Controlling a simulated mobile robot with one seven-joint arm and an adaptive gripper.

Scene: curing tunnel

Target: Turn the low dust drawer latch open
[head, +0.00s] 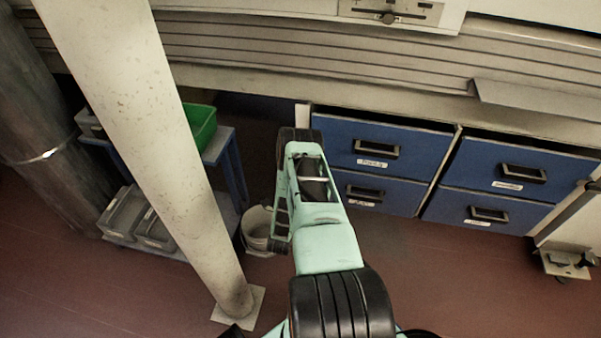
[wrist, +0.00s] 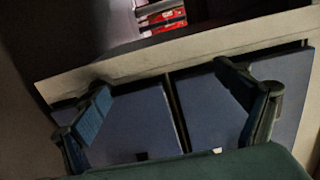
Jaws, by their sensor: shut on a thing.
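My gripper (wrist: 172,108) shows in the wrist view, with one finger at the left and one at the right in front of blue panels (wrist: 215,115). The fingers look wide apart, gripping a thing I cannot make out. I cannot pick out the dust drawer latch in either view. In the head view my arm reaches forward to the left of the blue drawers, and my gripper is hidden there. The drawers include an upper left one (head: 400,136) and a lower left one (head: 392,191), with dark handles and pale labels.
A pale column (head: 160,140) stands left of my arm. Behind it are a cart with a green bin (head: 202,127) and grey trays (head: 125,212). A white bucket (head: 257,228) stands on the floor beside my arm. Red floor (head: 430,285) is clear before the drawers.

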